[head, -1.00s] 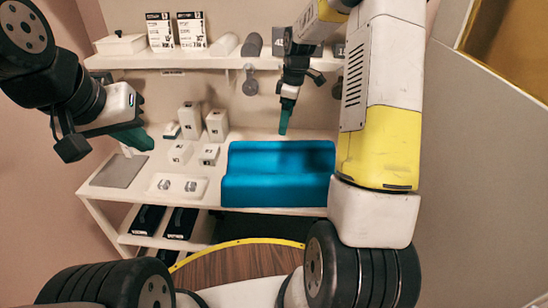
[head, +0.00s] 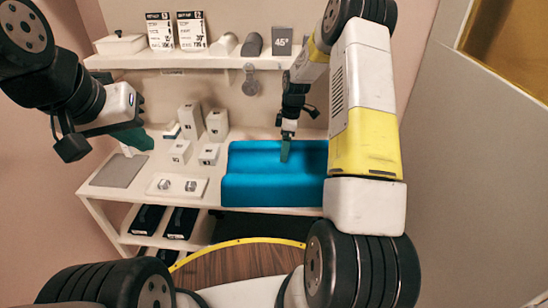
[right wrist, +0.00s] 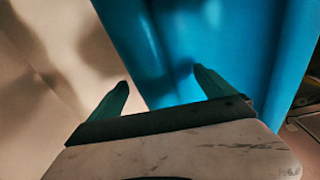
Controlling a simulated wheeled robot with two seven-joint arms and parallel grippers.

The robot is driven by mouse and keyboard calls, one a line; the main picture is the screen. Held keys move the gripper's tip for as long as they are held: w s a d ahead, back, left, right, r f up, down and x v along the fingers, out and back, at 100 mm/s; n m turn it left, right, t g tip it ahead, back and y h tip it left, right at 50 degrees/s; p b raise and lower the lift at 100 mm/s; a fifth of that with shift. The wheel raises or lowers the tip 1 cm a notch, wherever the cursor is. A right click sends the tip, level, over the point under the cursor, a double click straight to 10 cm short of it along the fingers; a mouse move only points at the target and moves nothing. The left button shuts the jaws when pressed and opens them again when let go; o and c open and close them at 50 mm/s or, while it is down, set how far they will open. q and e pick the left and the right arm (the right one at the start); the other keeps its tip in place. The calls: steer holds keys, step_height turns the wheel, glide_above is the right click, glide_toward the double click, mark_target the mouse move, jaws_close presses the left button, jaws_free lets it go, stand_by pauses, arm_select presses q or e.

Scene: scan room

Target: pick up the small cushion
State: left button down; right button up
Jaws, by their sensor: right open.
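A blue contoured cushion (head: 262,190) lies on the white table, right of the small boxes. It fills much of the right wrist view (right wrist: 225,50). My right gripper (head: 285,150) points down at the cushion's back part in the head view. In the right wrist view, its two green fingers (right wrist: 158,90) are spread apart with nothing held; one overlaps the cushion and the other the pale surface beside it. Whether they touch cannot be told. My left gripper (head: 135,139) hangs over the table's left side; its jaw opening is unclear.
Several white boxes (head: 190,121) stand left of the cushion. A white tray with two metal knobs (head: 177,187) and a grey plate (head: 118,171) lie at the left. A shelf (head: 185,61) with signs and rolls hangs above.

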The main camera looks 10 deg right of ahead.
jaws_close()
stand_by(0.4)
